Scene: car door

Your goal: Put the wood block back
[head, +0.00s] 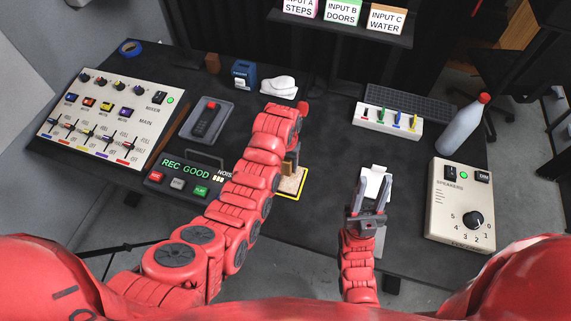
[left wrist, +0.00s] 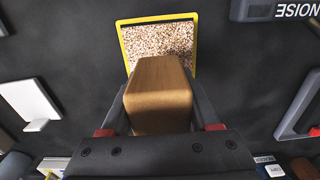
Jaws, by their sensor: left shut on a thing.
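The wood block (left wrist: 158,90) is a brown block with rounded edges, held between the fingers of my left gripper (left wrist: 160,110). In the left wrist view it overlaps the lower edge of a yellow-framed patch of speckled gravel (left wrist: 158,42); I cannot tell whether it touches it. In the head view my left arm partly hides the gravel patch (head: 291,184), and my left gripper (head: 290,166) is beside it, mostly hidden. My right gripper (head: 368,196) is open and empty, over a white item (head: 374,178) on the table.
The dark table (head: 325,140) holds a mixer panel (head: 105,115), a REC GOOD display box (head: 180,178), a grey tray with a dark device (head: 207,122), a slider box (head: 387,120), a bottle (head: 463,125) and a speaker box (head: 460,205). A blue box (head: 243,73) and white object (head: 279,87) stand behind.

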